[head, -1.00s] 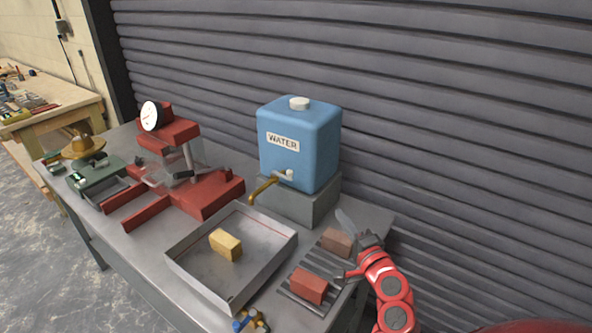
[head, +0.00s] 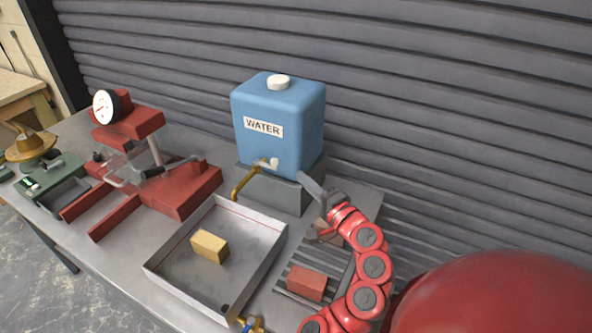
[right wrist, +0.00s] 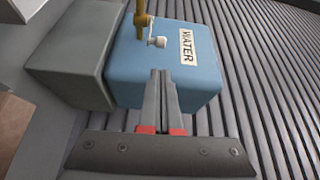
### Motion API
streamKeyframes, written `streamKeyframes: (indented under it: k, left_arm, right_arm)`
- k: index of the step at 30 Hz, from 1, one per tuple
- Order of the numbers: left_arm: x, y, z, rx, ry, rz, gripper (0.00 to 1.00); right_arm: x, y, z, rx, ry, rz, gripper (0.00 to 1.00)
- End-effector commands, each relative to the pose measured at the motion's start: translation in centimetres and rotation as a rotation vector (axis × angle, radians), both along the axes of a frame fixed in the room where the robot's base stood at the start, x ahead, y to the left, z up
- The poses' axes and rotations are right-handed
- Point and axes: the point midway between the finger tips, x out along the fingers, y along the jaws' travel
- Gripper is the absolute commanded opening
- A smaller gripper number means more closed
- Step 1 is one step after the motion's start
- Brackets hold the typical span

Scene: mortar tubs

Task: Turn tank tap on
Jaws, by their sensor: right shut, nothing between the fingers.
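The blue water tank (head: 279,105), with a white cap and a WATER label, stands on a grey block at the back of the bench. Its tap (head: 243,182) has a bent brass spout and a pale handle (head: 272,163) low on the tank's front. My right gripper (head: 304,179) is shut and empty, just right of the tank's lower corner and apart from the handle. In the right wrist view its closed fingers (right wrist: 161,74) point at the tank (right wrist: 190,80); the tap handle (right wrist: 157,41) shows just beyond the tips. My left gripper is not in view.
A metal tray (head: 165,281) with a yellow block (head: 209,246) lies before the tank. A rack with reddish bricks (head: 307,283) sits under my right arm. A red press with a dial (head: 186,190) stands left. A brass-and-blue fitting (head: 250,324) is at the front edge.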

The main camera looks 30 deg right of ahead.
Motion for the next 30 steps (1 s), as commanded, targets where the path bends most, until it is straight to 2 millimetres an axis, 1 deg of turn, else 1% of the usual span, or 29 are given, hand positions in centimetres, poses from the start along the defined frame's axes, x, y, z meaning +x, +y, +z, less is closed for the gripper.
streamKeyframes:
  k: [1,9,12,15,18,21,30]
  left_arm:
    - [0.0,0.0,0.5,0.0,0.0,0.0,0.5]
    - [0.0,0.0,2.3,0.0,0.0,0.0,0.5]
    - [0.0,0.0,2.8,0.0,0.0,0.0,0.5]
    - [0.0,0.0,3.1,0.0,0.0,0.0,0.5]
    - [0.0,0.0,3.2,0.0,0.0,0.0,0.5]
    - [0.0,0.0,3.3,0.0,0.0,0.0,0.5]
    - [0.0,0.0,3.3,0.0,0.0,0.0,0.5]
  right_arm:
    - [0.7,0.0,0.4,-0.001,0.0,0.001,0.0]
    - [5.4,0.2,0.5,0.0,0.001,0.002,0.0]
    - [6.9,0.3,0.4,0.001,0.002,0.003,0.0]
    - [7.9,0.3,0.4,0.0,0.0,0.001,0.0]
    - [8.6,0.4,0.2,0.001,0.002,0.002,0.0]
    - [8.9,0.4,0.2,0.0,0.001,-0.001,0.0]
    - [9.0,0.3,0.1,0.001,0.0,-0.002,0.0]
